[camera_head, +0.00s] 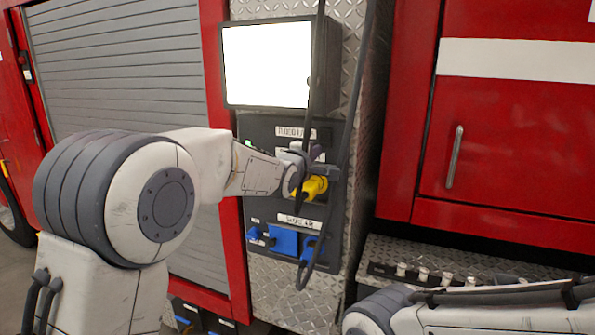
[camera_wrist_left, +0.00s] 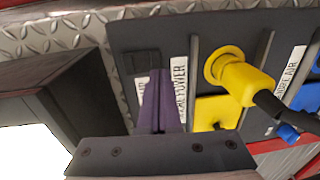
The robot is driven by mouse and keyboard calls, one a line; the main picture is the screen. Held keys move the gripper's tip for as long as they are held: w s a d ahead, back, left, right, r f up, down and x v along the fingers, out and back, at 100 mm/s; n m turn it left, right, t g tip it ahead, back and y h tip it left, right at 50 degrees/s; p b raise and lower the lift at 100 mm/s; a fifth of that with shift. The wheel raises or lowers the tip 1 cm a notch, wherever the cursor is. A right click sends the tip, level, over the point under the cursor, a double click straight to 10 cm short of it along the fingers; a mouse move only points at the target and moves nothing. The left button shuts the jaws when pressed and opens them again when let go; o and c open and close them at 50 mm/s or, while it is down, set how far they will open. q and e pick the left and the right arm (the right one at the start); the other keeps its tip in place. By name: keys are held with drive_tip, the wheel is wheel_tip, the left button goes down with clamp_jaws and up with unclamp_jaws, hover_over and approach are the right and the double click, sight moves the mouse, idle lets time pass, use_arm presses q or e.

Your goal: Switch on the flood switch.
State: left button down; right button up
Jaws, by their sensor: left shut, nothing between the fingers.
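The dark control panel (camera_head: 262,130) is under the bright screen, with a label (camera_head: 296,132) that seems to begin with "FLOOD" and a small green light (camera_head: 248,143). In the left wrist view a black square switch (camera_wrist_left: 142,62) sits on the panel beside a partly covered label; I take it for the flood switch, and its position cannot be told. My left gripper (camera_head: 308,152) is at the panel, shut and empty. Its purple fingers (camera_wrist_left: 158,82) appear just beside the switch's edge; contact cannot be told. My right gripper is out of view.
A yellow plug (camera_head: 314,187) with a dark cable juts out close to my left gripper. Blue-covered outlets (camera_head: 284,240) are below. Black cables hang in front of the panel. The screen (camera_head: 266,64) stands above. A red door with a handle (camera_head: 455,157) is at right.

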use_arm(q)
drive_tip(key=f+b+v, duration=0.2)
drive_tip(key=b+v, duration=0.1)
drive_tip(key=v, duration=0.8)
drive_tip(key=shift+f+b, duration=0.15)
drive_tip(key=shift+b, duration=0.2)
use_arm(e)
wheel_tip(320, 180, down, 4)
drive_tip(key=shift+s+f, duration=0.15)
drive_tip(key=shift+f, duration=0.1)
use_arm(q)
drive_tip(key=shift+s+d, duration=0.1)
drive_tip(key=shift+d, duration=0.05)
drive_tip(key=s+d+f+m+g+y, duration=0.1)
drive_tip(key=s+d+f+m+g, duration=0.2)
drive_tip(key=s+f+m+g, duration=0.85)
drive_tip(key=s+a+f+m+g+y, duration=0.1)
drive_tip(key=s+f+m, duration=0.4)
drive_tip(key=s, duration=0.8)
drive_tip(key=s+a+f+m+g+y, duration=0.2)
drive_tip(key=s+a+f+m+g, duration=0.1)
drive_tip(key=s+f, duration=0.7)
drive_tip(key=s+a+m, duration=0.1)
drive_tip(key=s+m, duration=0.1)
drive_tip(key=s, duration=0.1)
drive_tip(key=shift+s+a+f+g+y, duration=0.15)
drive_tip(key=shift+s+f+g+y, duration=0.1)
drive_tip(key=shift+g+y, duration=0.1)
